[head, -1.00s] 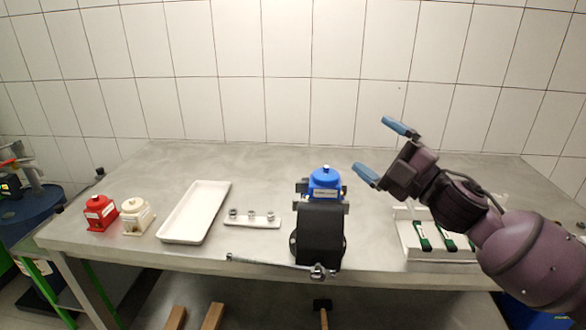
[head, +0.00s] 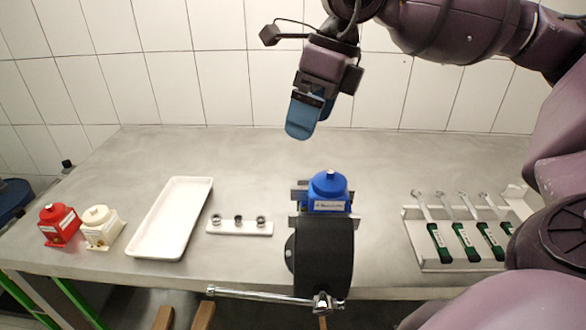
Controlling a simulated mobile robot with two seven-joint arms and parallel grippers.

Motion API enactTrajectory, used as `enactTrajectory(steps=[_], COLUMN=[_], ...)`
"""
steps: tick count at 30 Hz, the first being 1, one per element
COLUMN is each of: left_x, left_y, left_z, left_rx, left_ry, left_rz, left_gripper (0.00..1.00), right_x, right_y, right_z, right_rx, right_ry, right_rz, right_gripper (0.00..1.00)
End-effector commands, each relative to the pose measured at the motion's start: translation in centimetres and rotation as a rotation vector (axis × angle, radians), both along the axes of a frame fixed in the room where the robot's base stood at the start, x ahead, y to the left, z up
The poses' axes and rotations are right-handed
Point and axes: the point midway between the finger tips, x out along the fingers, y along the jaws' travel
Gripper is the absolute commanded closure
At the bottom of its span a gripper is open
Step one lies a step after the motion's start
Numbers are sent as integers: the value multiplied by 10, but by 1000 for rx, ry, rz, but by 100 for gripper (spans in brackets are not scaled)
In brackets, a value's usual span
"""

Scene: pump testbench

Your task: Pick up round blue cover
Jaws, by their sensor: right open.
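The round blue cover (head: 327,189) sits on top of the dark pump stand (head: 323,258), near the front middle of the table. It is upright, with a small knob on top and a pale label on its front. My right gripper (head: 304,122) hangs above and slightly left of the cover, its blue fingers pointing down. It is open and empty, and clear of the cover. One finger partly hides the other. My left gripper is not in view.
Left of the stand are a strip with several small metal parts (head: 239,228), a white tray (head: 168,218), a cream cover (head: 101,228) and a red cover (head: 59,225). A rack of green-handled wrenches (head: 438,266) is at right. A metal bar (head: 262,294) projects along the front edge.

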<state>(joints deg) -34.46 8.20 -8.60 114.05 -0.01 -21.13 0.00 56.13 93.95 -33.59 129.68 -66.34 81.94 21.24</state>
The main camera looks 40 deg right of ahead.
Motion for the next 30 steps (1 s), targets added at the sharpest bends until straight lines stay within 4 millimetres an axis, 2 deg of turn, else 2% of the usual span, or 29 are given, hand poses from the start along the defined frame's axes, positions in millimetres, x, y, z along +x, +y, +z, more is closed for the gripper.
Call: enactTrajectory(steps=[4, 9, 13, 21, 30], left_x=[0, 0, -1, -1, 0], left_y=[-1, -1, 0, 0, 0], left_z=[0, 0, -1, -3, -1], left_rx=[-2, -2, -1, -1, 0], left_ry=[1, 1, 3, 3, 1], left_rz=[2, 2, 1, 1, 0], left_gripper=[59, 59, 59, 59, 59], right_x=[-9, -16, -17, -17, -19], right_y=[-28, -42, -42, -42, -41], right_z=[-7, -8, -20, -56, -76], right_rx=[-183, -267, -273, -271, -269], right_ry=[55, 102, 111, 112, 110], right_rz=[-43, -78, -91, -89, -89], right_gripper=[4, 4, 4, 4, 4])
